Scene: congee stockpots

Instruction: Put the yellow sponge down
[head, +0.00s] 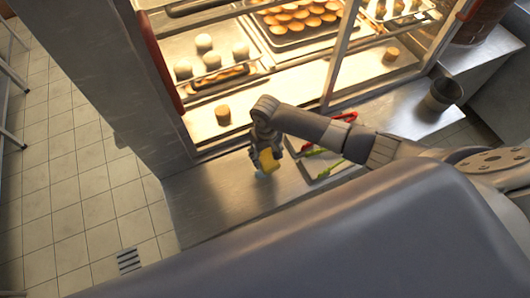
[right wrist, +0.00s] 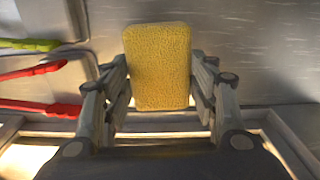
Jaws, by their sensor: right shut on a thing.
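The yellow sponge (right wrist: 157,65) is held between the two fingers of my right gripper (right wrist: 160,85) in the right wrist view. In the head view the sponge (head: 267,160) hangs below my right gripper (head: 264,150), over the steel counter (head: 215,200). Whether its lower end touches the counter is hard to tell. A small light-blue spot (head: 261,174) shows just below it; I cannot tell what it is. My left gripper is not in view.
A tray (head: 322,170) with green and red tongs (head: 345,117) lies right of the gripper. Behind stands a lit glass cabinet (head: 222,117) with buns and pastries. A metal pot (head: 440,95) stands at the right. The counter left of the gripper is clear.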

